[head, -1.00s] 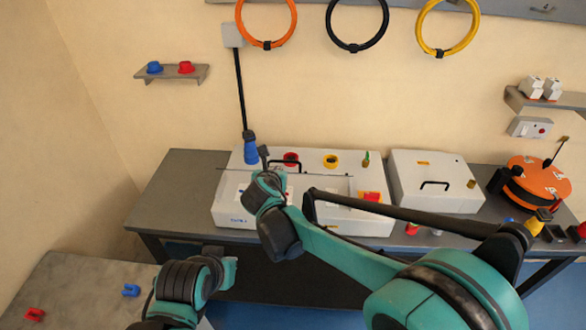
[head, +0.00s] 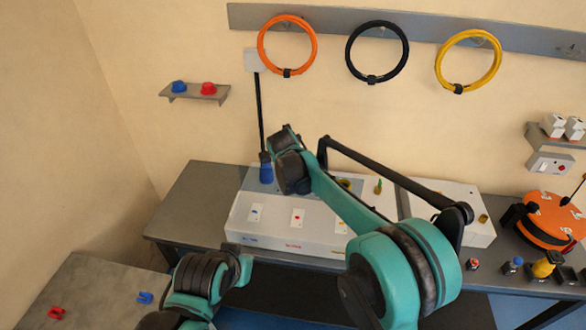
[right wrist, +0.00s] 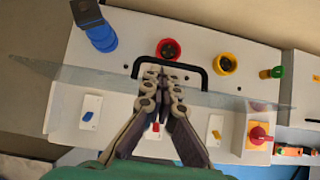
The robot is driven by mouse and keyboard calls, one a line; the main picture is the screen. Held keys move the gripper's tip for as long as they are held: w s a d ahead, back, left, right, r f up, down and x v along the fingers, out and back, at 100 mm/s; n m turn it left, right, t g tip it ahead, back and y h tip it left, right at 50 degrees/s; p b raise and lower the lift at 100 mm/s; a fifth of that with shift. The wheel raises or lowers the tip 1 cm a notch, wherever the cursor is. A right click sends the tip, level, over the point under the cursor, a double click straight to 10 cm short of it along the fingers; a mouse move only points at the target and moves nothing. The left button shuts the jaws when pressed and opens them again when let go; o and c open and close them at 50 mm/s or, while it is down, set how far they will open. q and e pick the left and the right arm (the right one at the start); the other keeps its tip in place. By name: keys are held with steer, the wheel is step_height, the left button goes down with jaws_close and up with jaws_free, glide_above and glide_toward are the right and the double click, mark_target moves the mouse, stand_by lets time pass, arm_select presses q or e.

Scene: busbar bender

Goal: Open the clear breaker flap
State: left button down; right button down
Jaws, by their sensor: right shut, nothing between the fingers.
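The clear breaker flap (right wrist: 225,98) shows in the right wrist view as a thin see-through strip across the white box, seen nearly edge-on, so it looks raised. In the head view part of it (head: 262,181) is a bluish pane at the box's left. The breakers (right wrist: 90,110) stand in front of it, uncovered. A black handle (right wrist: 205,70) frames the tips of my right gripper (right wrist: 163,74), which is shut and empty. Whether they touch the handle or flap cannot be told. In the head view my right forearm hides that gripper. My left arm is low; its gripper is not visible.
A red rotary switch (right wrist: 259,133) is at the box's right.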

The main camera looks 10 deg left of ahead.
steer(key=shift+w+d+f, duration=0.1)
steer(key=shift+w+f, duration=0.1)
steer(key=shift+f, duration=0.05)
arm_select(q)
steer(key=shift+w, duration=0.5)
arm_select(e)
steer(key=shift+w+f, duration=0.1)
steer(key=shift+w, duration=0.5)
